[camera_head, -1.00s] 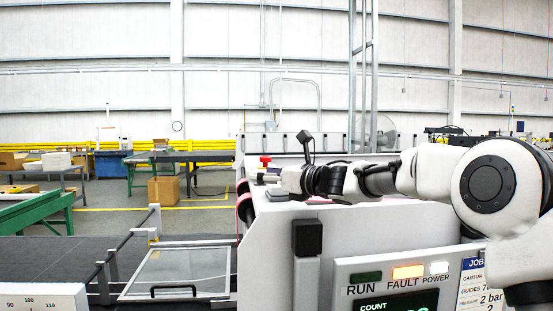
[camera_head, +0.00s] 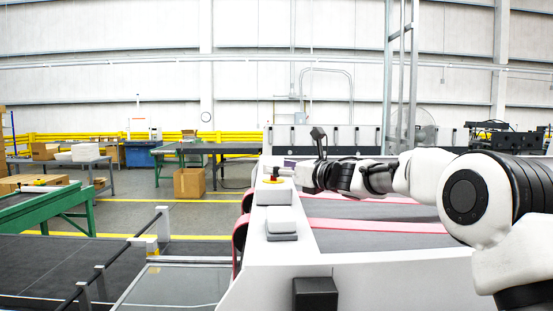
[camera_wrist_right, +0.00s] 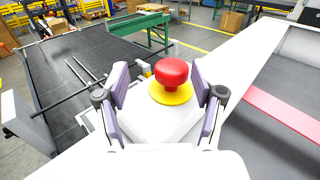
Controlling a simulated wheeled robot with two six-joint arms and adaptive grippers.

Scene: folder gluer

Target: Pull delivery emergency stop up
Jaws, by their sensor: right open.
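The delivery emergency stop (camera_wrist_right: 171,73) is a red mushroom button on a yellow disc, on top of a white box on the machine. In the right wrist view it stands between and just beyond the fingertips of my right gripper (camera_wrist_right: 158,85), which is open with a purple-grey pad on each side. I cannot tell whether the pads touch it. In the head view the red button and its yellow base (camera_head: 274,180) show at the tip of my right gripper (camera_head: 284,172). My left gripper is not in view.
A small white-and-grey box (camera_head: 281,225) sits on the machine's edge nearer me. Pink belts (camera_head: 375,226) run across the machine to the right. A dark conveyor bed (camera_head: 60,265) with railings lies at the left.

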